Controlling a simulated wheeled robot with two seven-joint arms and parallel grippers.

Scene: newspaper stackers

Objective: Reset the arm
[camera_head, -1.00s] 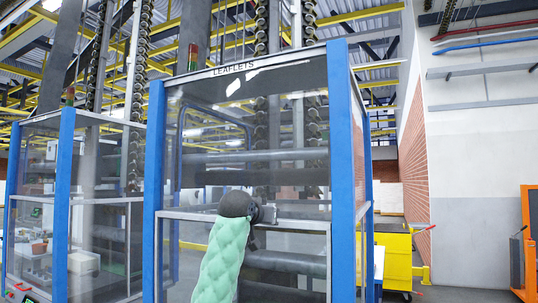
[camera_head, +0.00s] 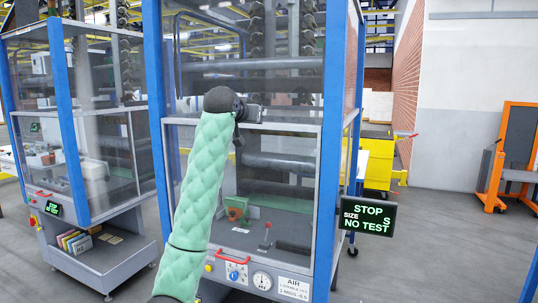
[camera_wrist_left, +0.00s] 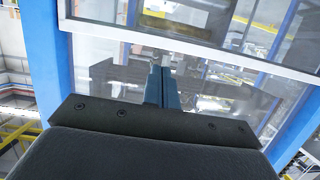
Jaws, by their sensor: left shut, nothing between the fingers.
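My left arm, in a quilted green sleeve, rises from the bottom of the head view to a dark wrist. My left gripper (camera_head: 254,113) is a small dark shape before the glazed front of the blue-framed machine (camera_head: 154,92), level with its grey crossbar (camera_head: 290,126). In the left wrist view its two slim fingers (camera_wrist_left: 162,82) are pressed together with nothing between them. Glass panes and a pale frame bar lie beyond the fingertips. I cannot tell whether they touch the machine. My right gripper is not in view.
A second blue-framed machine (camera_head: 71,146) stands left. A yellow cart (camera_head: 380,171) and an orange frame (camera_head: 491,190) stand right, with open grey floor before them.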

